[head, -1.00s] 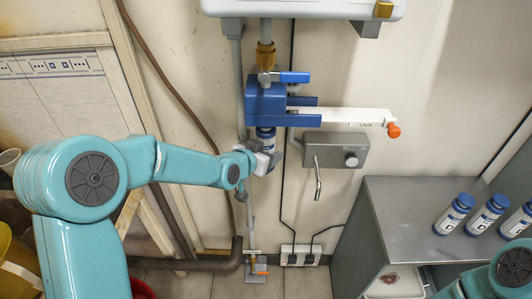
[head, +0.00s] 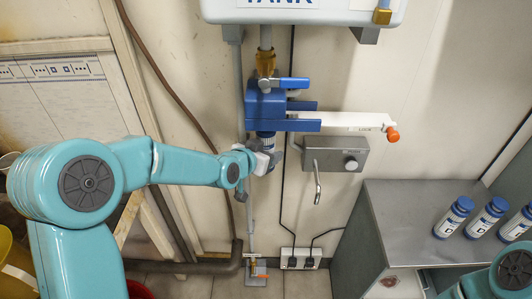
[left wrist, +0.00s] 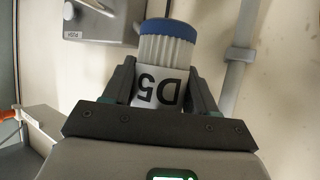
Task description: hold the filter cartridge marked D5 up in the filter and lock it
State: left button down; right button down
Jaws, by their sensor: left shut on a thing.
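The filter cartridge marked D5 (left wrist: 158,88) is white and ribbed with a blue band; its label shows upside down in the left wrist view. My left gripper (head: 264,161) is shut around it. In the head view the cartridge (head: 268,143) stands upright directly beneath the blue filter head (head: 265,107). Its top is at the head's underside; I cannot tell how far in it sits. The white lock lever (head: 350,121) with an orange knob (head: 391,134) sticks out to the right of the head. My right gripper is not in view.
A blue-handled valve (head: 293,84) sits above the head, under the tank (head: 300,10). A grey box (head: 335,153) with a knob and spout is right of the cartridge. Several similar cartridges (head: 486,218) stand on the grey cabinet (head: 400,210) at the right.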

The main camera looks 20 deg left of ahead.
pick_arm(q)
jog(key=shift+r, duration=0.15)
jog(key=shift+r+p, duration=0.4)
jog(key=shift+r, duration=0.3)
jog(key=shift+r, duration=0.2)
dwell(2.6)
